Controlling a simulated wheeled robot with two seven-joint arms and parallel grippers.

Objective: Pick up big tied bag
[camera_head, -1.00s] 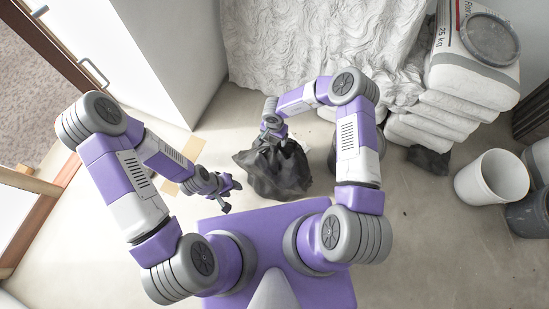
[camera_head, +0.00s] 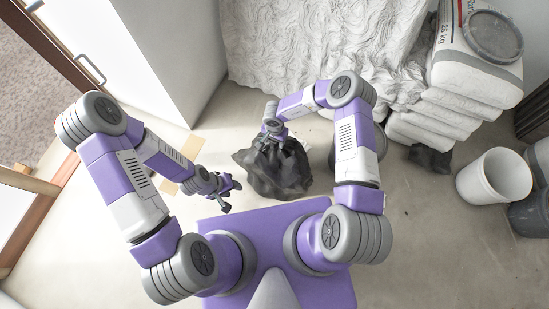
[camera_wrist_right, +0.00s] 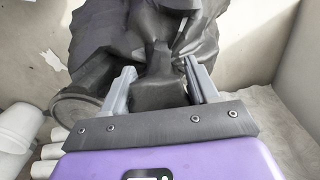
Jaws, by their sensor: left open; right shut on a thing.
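A big black tied bag (camera_head: 277,174) is in front of my base in the head view. My right gripper (camera_head: 273,139) is at its top. In the right wrist view the two fingers of that gripper (camera_wrist_right: 161,86) are closed around the dark tied neck (camera_wrist_right: 158,88), with the crumpled body of the bag (camera_wrist_right: 125,35) beyond. I cannot tell whether the bag's underside touches the floor. My left gripper (camera_head: 229,195) is open and empty, to the left of the bag and apart from it.
White sacks (camera_head: 440,115) are stacked at the right, with a grey lid (camera_head: 493,36) on top. A white bucket (camera_head: 494,176) stands on the floor at the right. A dark round container is partly hidden behind my right arm. A pale draped sheet (camera_head: 310,45) is behind.

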